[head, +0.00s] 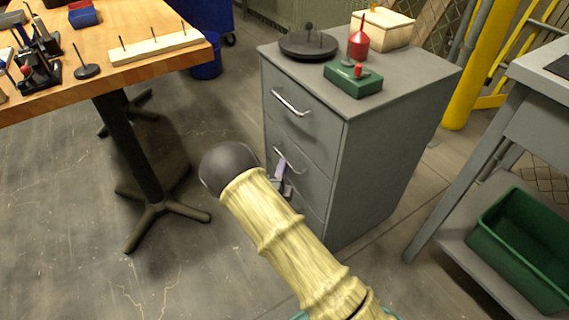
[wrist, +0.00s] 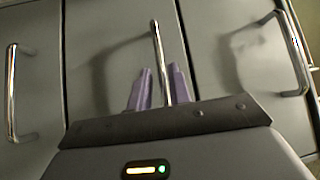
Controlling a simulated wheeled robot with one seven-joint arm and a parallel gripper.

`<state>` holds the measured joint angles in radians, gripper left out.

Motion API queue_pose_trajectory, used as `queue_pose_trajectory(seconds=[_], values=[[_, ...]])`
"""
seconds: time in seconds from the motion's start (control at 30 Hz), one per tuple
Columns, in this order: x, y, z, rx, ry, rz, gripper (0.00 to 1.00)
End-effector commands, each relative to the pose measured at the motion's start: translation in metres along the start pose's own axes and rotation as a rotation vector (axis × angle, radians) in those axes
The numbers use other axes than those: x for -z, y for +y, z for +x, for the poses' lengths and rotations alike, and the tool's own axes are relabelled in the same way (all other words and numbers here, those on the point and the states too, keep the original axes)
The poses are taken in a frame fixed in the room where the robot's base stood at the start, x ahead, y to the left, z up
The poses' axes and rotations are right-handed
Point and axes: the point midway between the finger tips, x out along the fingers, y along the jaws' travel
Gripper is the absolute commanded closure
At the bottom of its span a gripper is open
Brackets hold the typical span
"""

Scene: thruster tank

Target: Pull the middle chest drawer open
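The grey chest (head: 385,150) stands in the middle of the head view with its drawer fronts facing left. The middle drawer (head: 312,172) looks flush with the others, and its curved metal handle (head: 290,157) is partly hidden by my gripper. My gripper (head: 280,168) is at this handle, mostly behind my arm in the head view. In the wrist view the middle handle (wrist: 156,45) runs between the two purple fingers of my gripper (wrist: 160,88). The handle lies close to the right finger, and a gap shows at the left finger. The fingers are apart.
The top drawer handle (head: 290,103) is above. A green box (head: 353,80), a red bottle (head: 358,42), a dark round stand (head: 308,44) and a wooden box (head: 384,28) stand on the chest. A wooden table (head: 150,75) is left. A green bin (head: 520,240) sits right. Floor before the chest is clear.

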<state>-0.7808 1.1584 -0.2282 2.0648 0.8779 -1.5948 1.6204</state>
Motion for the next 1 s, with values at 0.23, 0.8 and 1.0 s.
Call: queue_pose_trajectory(seconds=[0.23, 0.8, 1.0], values=[[0.000, 0.001, 0.033, 0.002, 0.001, 0.001, 0.80], [0.000, 0.000, 0.038, -0.001, -0.001, 0.000, 1.00], [0.000, 0.000, 0.037, -0.001, 0.001, 0.000, 1.00]])
